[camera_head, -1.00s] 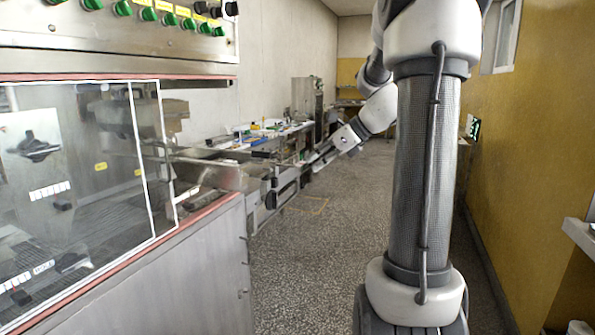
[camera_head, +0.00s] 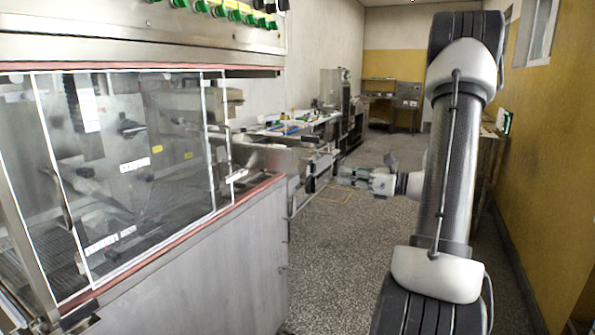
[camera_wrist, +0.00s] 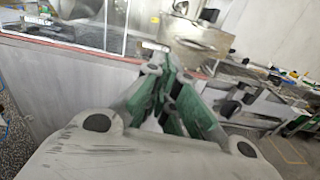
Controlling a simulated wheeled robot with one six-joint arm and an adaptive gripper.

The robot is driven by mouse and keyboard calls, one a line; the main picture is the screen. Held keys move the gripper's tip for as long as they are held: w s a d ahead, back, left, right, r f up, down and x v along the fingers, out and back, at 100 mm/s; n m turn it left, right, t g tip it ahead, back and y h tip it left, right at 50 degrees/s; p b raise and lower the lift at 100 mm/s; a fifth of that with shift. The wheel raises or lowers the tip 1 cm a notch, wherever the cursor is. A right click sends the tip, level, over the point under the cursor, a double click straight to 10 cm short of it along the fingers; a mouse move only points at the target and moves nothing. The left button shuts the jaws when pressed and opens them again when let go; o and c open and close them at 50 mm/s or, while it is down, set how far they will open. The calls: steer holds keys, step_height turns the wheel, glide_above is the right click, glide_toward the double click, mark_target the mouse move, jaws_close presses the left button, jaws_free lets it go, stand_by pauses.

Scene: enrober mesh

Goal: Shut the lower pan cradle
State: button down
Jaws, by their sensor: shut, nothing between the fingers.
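My gripper (camera_head: 345,178) is shut and empty, held out level in front of the walkway. In the wrist view its green-padded fingers (camera_wrist: 170,72) come together and point toward the end of the steel machine (camera_head: 225,255). Black handle-like parts (camera_head: 310,182) show at that end, just left of my fingertips in the head view; similar dark rounded parts (camera_wrist: 232,106) lie right of the fingers in the wrist view. I cannot tell for certain which part is the lower pan cradle, or whether it stands open. My fingers cover part of that area.
The machine's clear guard (camera_head: 130,160) with white edges stands at left, above a red-trimmed ledge. A long bench with items (camera_head: 295,126) runs behind. The speckled floor (camera_head: 345,250) is free in the middle. A yellow wall (camera_head: 560,130) bounds the right.

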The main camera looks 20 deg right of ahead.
mark_target(295, 166)
steer(key=shift+n, duration=0.3)
steer(key=x, duration=1.4)
steer(key=shift+a+r, duration=0.1)
steer(key=x, duration=0.5)
steer(key=shift+s, duration=0.15)
